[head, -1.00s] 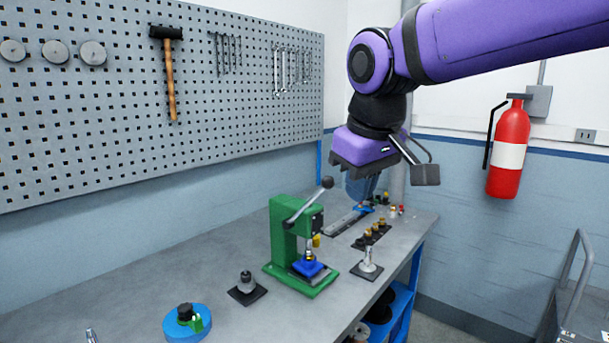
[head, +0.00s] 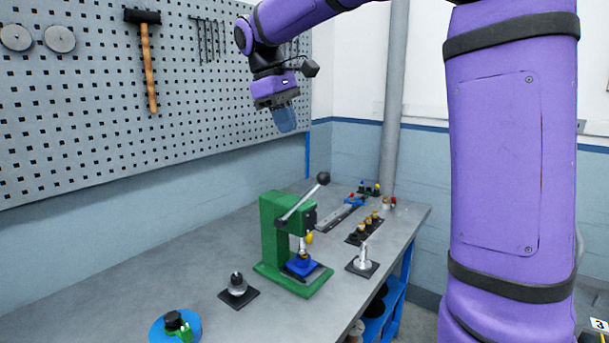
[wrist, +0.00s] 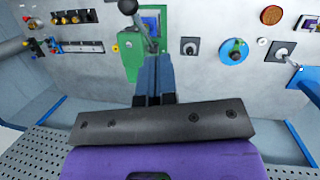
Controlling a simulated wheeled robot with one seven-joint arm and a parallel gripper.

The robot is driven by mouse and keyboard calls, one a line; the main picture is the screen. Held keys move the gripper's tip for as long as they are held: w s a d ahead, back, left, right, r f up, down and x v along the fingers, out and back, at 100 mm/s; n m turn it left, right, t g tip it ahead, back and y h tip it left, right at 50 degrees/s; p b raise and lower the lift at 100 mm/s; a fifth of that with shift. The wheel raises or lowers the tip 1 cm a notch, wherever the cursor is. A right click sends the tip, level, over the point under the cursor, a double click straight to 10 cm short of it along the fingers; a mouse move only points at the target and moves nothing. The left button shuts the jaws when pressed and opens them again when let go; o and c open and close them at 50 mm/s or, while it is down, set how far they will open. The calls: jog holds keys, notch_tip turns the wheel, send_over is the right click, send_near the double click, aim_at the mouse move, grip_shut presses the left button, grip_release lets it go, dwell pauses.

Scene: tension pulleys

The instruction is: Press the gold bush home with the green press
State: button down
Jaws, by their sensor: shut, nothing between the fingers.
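The green press (head: 277,238) stands on the bench, and its lever with a black ball knob (head: 323,178) is raised. A blue block (head: 303,263) sits on the press base under the ram, with a small piece on top that may be the gold bush; its seating is too small to tell. A yellow part hangs at the press's right side. My gripper (head: 288,119) is high above and behind the press, near the pegboard, shut and empty. In the wrist view my shut fingers (wrist: 154,78) point toward the bench, with the press (wrist: 130,58) beyond them.
A rack of gold-topped parts (head: 365,228) and a silver post on a black plate (head: 362,262) stand right of the press. A grey-topped holder (head: 238,288) and a blue round fixture (head: 160,330) stand at front left. The pegboard (head: 90,110) is close behind my gripper.

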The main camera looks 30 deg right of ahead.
jog(key=w+d+f+n+g, duration=0.1)
jog(key=w+d+f+g, duration=0.1)
jog(key=w, duration=0.6)
send_over(302, 202)
notch_tip(302, 202, down, 11)
jog(key=shift+s+d+f, duration=0.25)
jog(key=shift+s+f, duration=0.1)
jog(key=shift+s, duration=0.1)
